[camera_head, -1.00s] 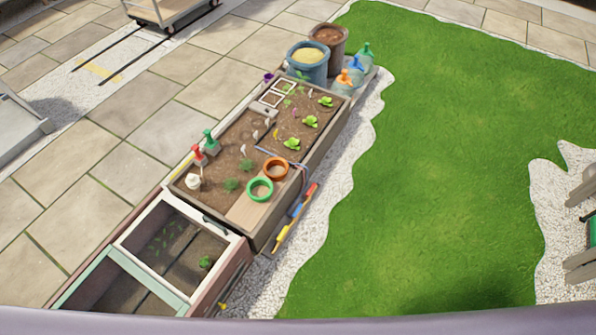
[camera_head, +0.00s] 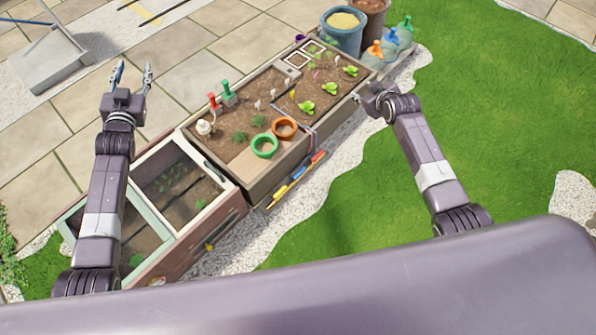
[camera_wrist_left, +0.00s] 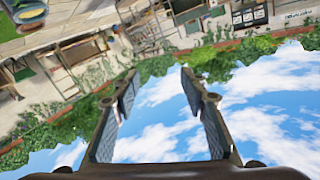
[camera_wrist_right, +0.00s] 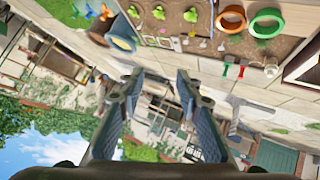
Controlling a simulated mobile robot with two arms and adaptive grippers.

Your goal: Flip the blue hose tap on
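I cannot make out a blue hose tap in any view. My left gripper (camera_head: 133,76) is open and empty, raised over the paving left of the planter bed. Its spread fingers also show in the left wrist view (camera_wrist_left: 159,78), against sky and hedge. My right gripper (camera_head: 367,95) is beside the right long side of the planter bed, towards the lawn. In the right wrist view (camera_wrist_right: 160,78) its fingers are apart with nothing between them.
The raised planter bed (camera_head: 225,172) holds seedlings, a green ring pot (camera_head: 264,152) and an orange one (camera_head: 285,119). A cold frame (camera_head: 150,157) adjoins it. A blue tub (camera_head: 342,38) and several bottles stand at its far end. Lawn (camera_head: 500,120) lies open at right.

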